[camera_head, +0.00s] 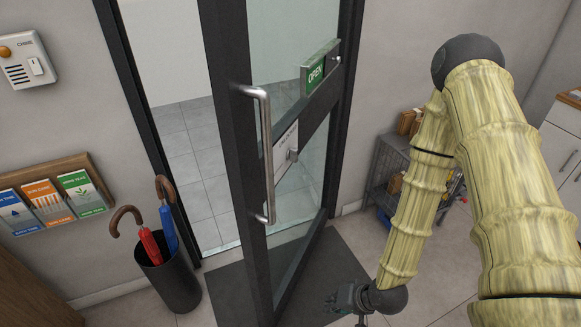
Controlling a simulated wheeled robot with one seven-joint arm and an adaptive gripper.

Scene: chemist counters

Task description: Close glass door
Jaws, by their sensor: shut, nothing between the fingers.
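The glass door (298,205) has a dark frame and stands partly open, swung into the room. Its free edge is toward me, and clear floor shows through the gap to its left. A silver vertical handle (266,155) is on the door's near edge. A green OPEN sign (320,68) hangs high on the door. My gripper (340,305) is low at the bottom of the picture, to the right of the door's lower part, with fingers shut and empty. It appears apart from the door. My arm reaches down from the right.
A black umbrella stand (172,284) with umbrellas is left of the doorway. A leaflet rack (58,195) and an intercom (26,60) are on the left wall. A metal shelf unit (391,162) is behind my arm. A dark mat (338,268) lies under the door.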

